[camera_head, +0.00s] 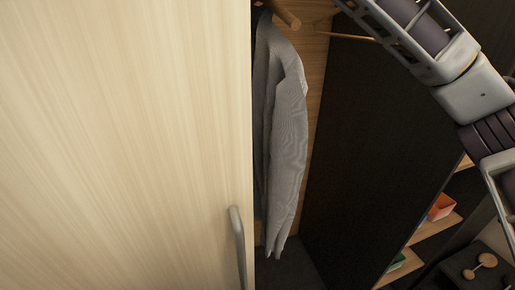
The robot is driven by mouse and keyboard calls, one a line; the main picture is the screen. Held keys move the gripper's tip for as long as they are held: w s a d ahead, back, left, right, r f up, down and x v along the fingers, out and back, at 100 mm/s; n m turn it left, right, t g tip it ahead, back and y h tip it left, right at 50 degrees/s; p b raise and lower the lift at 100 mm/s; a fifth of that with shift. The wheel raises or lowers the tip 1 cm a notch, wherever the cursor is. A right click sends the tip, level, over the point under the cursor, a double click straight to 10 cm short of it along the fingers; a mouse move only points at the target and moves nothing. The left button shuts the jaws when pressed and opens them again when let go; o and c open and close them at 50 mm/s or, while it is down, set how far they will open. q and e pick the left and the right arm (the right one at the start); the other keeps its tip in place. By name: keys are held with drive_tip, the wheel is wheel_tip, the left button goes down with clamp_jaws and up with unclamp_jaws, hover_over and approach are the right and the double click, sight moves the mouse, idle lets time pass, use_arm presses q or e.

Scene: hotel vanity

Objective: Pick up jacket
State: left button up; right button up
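A grey jacket (287,140) hangs inside the wardrobe, near the middle of the head view. Its left part is hidden behind the light wooden door. A wooden peg or rod end (285,15) shows at its top, but the exact way it hangs is hard to see. My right arm comes in at the upper right and bends down along the right edge, apart from the jacket. Its gripper is out of the picture. My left arm and gripper are not in view.
The light wooden door (120,140) with a metal handle (238,245) fills the left side. A dark panel (365,150) stands right of the jacket. Shelves with an orange box (441,207) and a dark surface with round wooden knobs (487,260) are at lower right.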

drive_tip(key=shift+c, duration=1.3)
clamp_jaws()
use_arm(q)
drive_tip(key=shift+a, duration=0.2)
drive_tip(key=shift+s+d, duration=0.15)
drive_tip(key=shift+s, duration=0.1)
use_arm(e)
drive_tip(key=shift+r, duration=0.1)
drive_tip(key=shift+r, duration=0.2)
